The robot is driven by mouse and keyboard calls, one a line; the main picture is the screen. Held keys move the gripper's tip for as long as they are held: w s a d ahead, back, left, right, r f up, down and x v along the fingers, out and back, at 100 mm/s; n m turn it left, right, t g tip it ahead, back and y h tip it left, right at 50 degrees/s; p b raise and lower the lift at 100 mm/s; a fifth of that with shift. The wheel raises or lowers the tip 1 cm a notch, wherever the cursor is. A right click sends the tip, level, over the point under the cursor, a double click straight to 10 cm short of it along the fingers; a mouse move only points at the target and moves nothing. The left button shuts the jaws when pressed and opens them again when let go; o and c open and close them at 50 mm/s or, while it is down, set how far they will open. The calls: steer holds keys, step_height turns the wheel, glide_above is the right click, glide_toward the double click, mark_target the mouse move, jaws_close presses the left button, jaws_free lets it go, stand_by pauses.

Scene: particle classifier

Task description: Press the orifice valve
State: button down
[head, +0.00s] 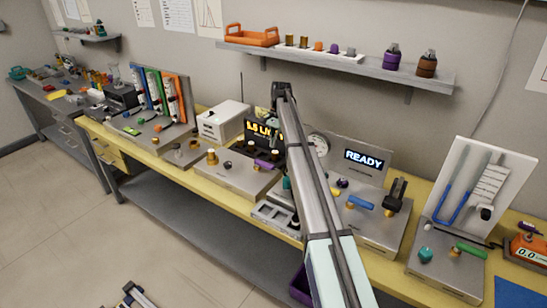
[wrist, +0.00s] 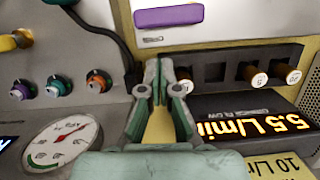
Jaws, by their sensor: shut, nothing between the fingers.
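My gripper (wrist: 161,62) is shut and empty in the wrist view, its fingertips close together. Just right of the fingers is a dark row of slots (wrist: 213,73) holding short brown plugs with white number labels, one reading 5 (wrist: 257,78) and one 20 (wrist: 290,74). No part is labelled as the orifice valve, so I cannot tell which it is. Below the row is a lit display (wrist: 250,128) reading 5.5 L/min; it also shows in the head view (head: 261,131). Contact between fingers and plugs is not visible.
A round dial gauge (wrist: 62,143) stands left of the fingers, below purple, teal and orange knobs (wrist: 60,86). A purple handle (wrist: 168,17) lies beyond the fingertips. In the head view, a READY screen (head: 364,156) and a wall shelf (head: 340,66) stand near my arm.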

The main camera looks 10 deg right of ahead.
mark_target(264, 166)
steer(key=shift+n, duration=0.4)
steer(key=w+d+r, duration=0.2)
steer(key=w+d, duration=0.1)
steer(key=shift+d+r, duration=0.2)
steer(key=shift+f, duration=0.1)
steer(key=p+x, duration=0.1)
steer(key=x, duration=0.2)
steer(key=p+x, duration=0.1)
steer(key=x, duration=0.2)
steer(key=p+x, duration=0.1)
steer(key=x, duration=0.2)
steer(key=shift+s+a+p, duration=0.1)
steer(key=shift+s+p, duration=0.2)
steer(key=shift+p, duration=0.05)
steer(key=shift+s+a+f+p, duration=0.2)
steer(key=shift+s+a+p, duration=0.6)
steer(key=shift+s+a, duration=0.35)
steer(key=shift+s+a+f, duration=0.15)
steer(key=shift+s+a, duration=0.1)
steer(key=shift+s, duration=0.1)
steer(key=shift+a, duration=0.25)
